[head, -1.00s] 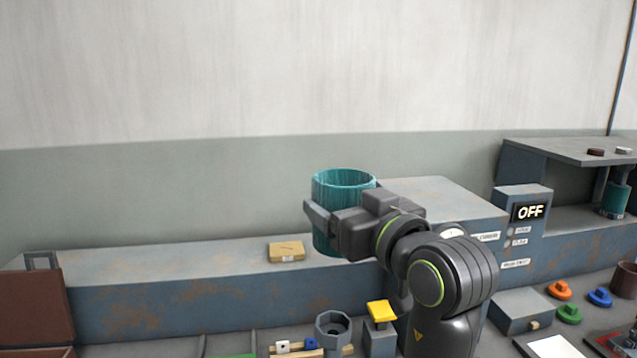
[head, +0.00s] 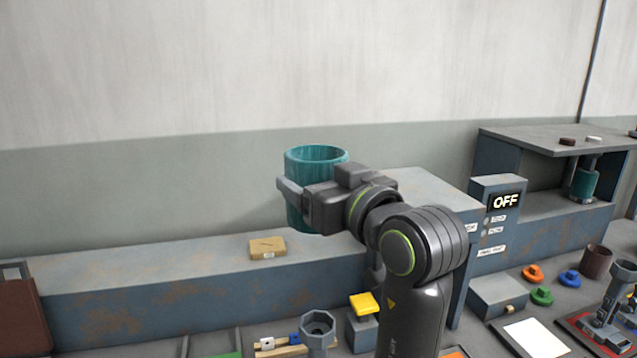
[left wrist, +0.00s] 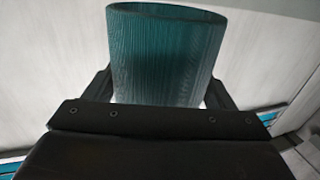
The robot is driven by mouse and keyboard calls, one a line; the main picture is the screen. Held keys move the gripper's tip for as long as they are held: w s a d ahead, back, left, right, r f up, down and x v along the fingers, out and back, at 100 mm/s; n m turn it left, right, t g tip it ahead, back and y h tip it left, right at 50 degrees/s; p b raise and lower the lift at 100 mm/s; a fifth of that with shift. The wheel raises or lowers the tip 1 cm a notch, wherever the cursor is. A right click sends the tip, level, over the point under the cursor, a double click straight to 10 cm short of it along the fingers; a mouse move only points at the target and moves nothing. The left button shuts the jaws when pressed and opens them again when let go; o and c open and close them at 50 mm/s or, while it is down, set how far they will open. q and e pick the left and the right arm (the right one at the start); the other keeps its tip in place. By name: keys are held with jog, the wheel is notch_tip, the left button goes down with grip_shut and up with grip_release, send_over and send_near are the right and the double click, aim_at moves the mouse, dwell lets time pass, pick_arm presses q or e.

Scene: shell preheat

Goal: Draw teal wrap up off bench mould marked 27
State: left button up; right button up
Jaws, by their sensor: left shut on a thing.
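The teal wrap (head: 300,163) is an open-topped, upright sleeve in the head view, held in the air above the long blue-grey bench ledge. My left gripper (head: 311,196) is shut on it, with one finger showing at its left side. In the left wrist view the wrap (left wrist: 165,55) stands between both fingers, its lower end hidden behind the gripper body. I cannot make out a mould marked 27. A second teal cylinder (head: 584,183) stands under the shelf at the right. My right gripper is not in view.
A tan block (head: 267,247) lies on the ledge. A grey octagonal cup (head: 318,326) and a yellow-topped post (head: 364,304) stand in front. The control box with an OFF display (head: 506,201) is at the right, beside orange, blue and green knobs (head: 541,296).

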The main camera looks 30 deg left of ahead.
pick_arm(q)
notch_tip(320, 180, up, 8)
jog(key=p, duration=0.6)
dwell(0.4)
